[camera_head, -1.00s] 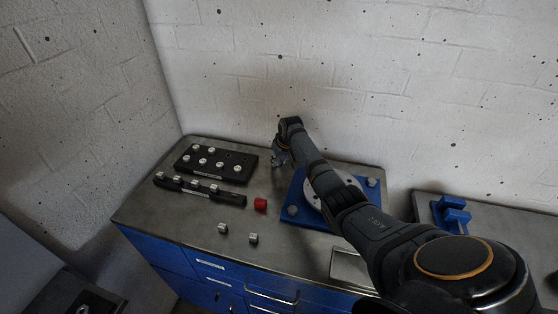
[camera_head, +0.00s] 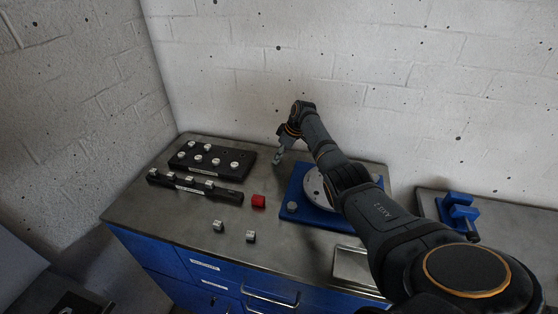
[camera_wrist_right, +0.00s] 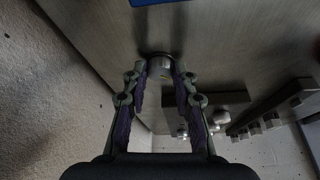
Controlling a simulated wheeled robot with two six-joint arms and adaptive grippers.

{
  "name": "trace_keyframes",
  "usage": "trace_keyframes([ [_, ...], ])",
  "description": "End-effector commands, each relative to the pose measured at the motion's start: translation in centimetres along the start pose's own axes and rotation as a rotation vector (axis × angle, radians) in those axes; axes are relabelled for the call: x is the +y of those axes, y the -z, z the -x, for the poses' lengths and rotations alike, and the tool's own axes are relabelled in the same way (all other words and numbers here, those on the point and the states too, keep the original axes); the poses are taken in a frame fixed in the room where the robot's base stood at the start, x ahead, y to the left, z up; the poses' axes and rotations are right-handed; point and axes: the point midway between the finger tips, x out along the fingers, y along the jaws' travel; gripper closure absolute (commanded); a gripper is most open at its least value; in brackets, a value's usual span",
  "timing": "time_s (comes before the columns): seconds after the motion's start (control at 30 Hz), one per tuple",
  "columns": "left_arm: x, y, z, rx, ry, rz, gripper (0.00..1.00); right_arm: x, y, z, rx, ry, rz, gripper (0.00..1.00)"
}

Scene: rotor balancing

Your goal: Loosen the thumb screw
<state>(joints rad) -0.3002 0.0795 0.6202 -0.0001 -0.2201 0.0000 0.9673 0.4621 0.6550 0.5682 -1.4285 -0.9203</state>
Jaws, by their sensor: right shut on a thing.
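My right gripper (camera_head: 278,160) reaches down near the back of the bench, between the black weight block and the blue base plate. In the right wrist view its two fingers (camera_wrist_right: 160,78) are closed around a small grey metal cylinder (camera_wrist_right: 160,65). I cannot tell whether this cylinder is the thumb screw, or whether it touches the bench. The round grey rotor disc (camera_head: 316,186) sits on the blue base plate (camera_head: 308,216), partly hidden by my right arm. A grey knob (camera_head: 292,206) shows at the plate's left corner. My left gripper is not in view.
The black weight block (camera_head: 240,160) carries several silver weights. A narrow black rack (camera_head: 228,197) with more pieces lies before it. A shallow tray (camera_head: 352,266) lies at the front right.

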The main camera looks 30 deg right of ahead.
Motion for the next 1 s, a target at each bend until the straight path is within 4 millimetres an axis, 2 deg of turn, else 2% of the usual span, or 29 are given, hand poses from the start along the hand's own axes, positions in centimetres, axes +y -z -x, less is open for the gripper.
trace_keyframes([
  [0.2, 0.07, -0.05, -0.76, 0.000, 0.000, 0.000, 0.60, 0.07, 0.02, -0.04, 0.001, 0.015, 0.037, 1.00],
  [0.63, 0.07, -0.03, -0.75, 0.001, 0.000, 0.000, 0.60, 0.06, 0.07, 0.07, 0.001, 0.017, 0.044, 1.00],
  [0.67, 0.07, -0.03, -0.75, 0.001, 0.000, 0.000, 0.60, 0.07, 0.07, 0.07, 0.001, 0.017, 0.044, 0.69],
  [0.7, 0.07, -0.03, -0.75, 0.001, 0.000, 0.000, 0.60, 0.06, 0.06, 0.07, 0.001, 0.017, 0.044, 0.63],
  [0.8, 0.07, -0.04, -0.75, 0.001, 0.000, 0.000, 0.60, 0.06, 0.05, 0.05, 0.000, 0.018, 0.044, 0.50],
  [1.0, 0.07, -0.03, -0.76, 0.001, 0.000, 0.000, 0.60, 0.05, 0.03, 0.03, 0.000, 0.018, 0.043, 0.50],
])
